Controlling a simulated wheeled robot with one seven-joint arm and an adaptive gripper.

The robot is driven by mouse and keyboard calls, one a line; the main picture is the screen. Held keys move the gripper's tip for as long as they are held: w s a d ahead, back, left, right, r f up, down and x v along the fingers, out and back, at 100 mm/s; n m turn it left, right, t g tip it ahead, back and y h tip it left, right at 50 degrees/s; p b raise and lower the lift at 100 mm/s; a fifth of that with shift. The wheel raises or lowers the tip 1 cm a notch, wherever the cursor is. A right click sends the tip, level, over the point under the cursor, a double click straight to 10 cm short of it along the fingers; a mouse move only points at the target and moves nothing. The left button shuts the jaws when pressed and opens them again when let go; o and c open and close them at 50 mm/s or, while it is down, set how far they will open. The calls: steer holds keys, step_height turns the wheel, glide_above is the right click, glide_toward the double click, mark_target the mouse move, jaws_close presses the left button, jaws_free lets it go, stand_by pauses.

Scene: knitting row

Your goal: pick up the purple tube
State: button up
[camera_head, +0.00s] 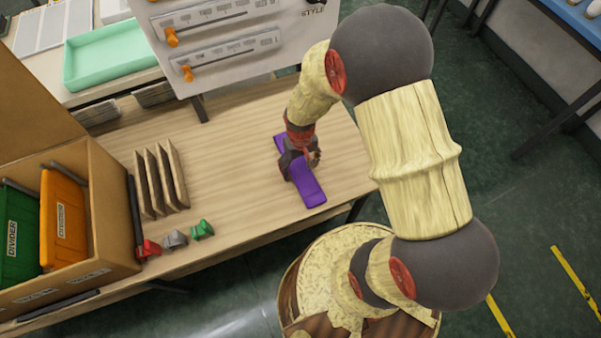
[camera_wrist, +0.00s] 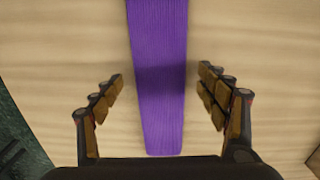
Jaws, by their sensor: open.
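The purple tube (camera_head: 309,188) lies on the wooden table near its right end, partly hidden under my gripper (camera_head: 300,160) in the head view. My gripper (camera_wrist: 160,88) is open, with one finger on each side of the tube. Gaps show between both fingers and the tube. A shadow falls across the tube between the fingers.
A cardboard box (camera_head: 110,225) with green and orange dividers stands at the left. Several upright wooden slats (camera_head: 160,178) and small red, grey and green pieces (camera_head: 175,240) are beside it. A panel with sliders (camera_head: 230,40) stands behind. Bare tabletop (camera_head: 235,165) lies left of the tube.

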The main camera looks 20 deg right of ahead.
steer(key=shift+f, duration=0.5)
steer(key=shift+c, duration=0.8)
steer(key=c, duration=0.7)
steer(key=shift+r, duration=0.1)
steer(key=shift+c, duration=0.9)
